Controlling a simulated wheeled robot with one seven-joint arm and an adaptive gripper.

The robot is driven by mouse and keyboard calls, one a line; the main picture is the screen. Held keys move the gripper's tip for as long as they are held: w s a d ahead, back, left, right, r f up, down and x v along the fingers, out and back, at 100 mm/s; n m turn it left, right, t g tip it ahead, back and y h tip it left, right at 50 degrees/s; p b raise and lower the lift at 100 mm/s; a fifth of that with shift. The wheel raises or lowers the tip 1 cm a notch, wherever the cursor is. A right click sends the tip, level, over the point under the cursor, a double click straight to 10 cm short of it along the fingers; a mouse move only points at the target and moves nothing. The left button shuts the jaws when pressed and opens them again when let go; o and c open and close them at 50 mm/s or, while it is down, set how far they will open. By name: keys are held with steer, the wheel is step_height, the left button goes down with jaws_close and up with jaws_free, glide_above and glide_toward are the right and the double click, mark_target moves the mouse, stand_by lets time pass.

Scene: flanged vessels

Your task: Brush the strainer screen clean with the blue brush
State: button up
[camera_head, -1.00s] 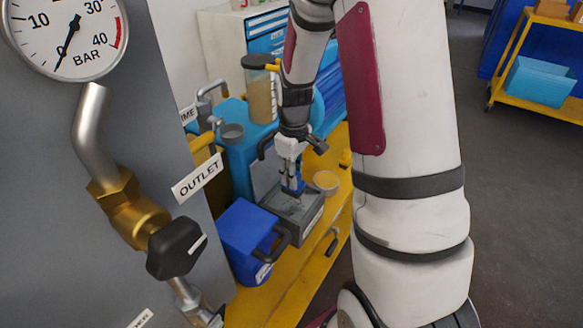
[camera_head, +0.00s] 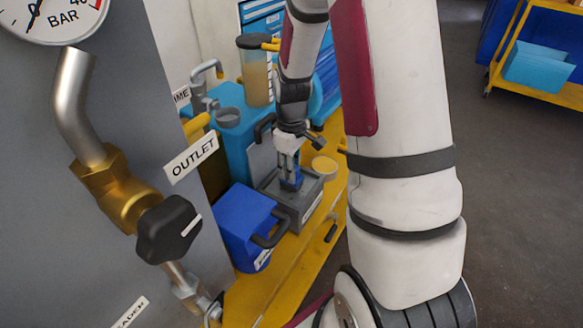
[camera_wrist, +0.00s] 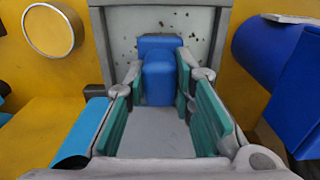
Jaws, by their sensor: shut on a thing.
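My gripper (camera_head: 289,164) points down over a grey tray (camera_head: 309,211) and is shut on the blue brush (camera_head: 291,183). In the wrist view the brush (camera_wrist: 158,80) sits between the green-padded fingers. Beyond it in that view is a pale panel with dark specks (camera_wrist: 124,32), framed in grey; it looks like the strainer screen in the tray. The brush hides part of this panel. I cannot tell whether its bristles touch it.
A blue box (camera_head: 240,225) with a dark handle stands left of the tray on the yellow bench (camera_head: 290,268). A round rimmed disc (camera_head: 324,166) lies to the right. A jar (camera_head: 257,80) stands behind. The grey panel with gauge and outlet valve (camera_head: 168,229) fills the left.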

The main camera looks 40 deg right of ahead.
steer(key=shift+f, duration=0.25)
steer(key=shift+s, duration=0.1)
steer(key=shift+s+a+r+p, duration=0.1)
steer(key=shift+s+a+p, duration=0.25)
steer(key=shift+s+a, duration=0.45)
steer(key=shift+s+a+p, duration=0.3)
steer(key=shift+s+a, duration=0.15)
steer(key=shift+s, duration=0.5)
steer(key=shift+w+d+f, duration=0.1)
steer(key=shift+w+d, duration=0.15)
steer(key=shift+d, duration=0.35)
steer(key=shift+w+d+f, duration=0.1)
steer(key=shift+w+d, duration=0.1)
steer(key=shift+d, duration=0.35)
steer(key=shift+w+d, duration=0.25)
steer(key=shift+d, duration=0.35)
steer(key=shift+w+d+r, duration=0.1)
steer(key=shift+w+d, duration=0.15)
steer(key=shift+d, duration=0.35)
steer(key=shift+w+d+f, duration=0.1)
steer(key=shift+w+d, duration=0.1)
steer(key=shift+d, duration=0.4)
steer(key=shift+w+d+r, duration=0.1)
steer(key=shift+w+d, duration=0.15)
steer(key=shift+d, duration=0.35)
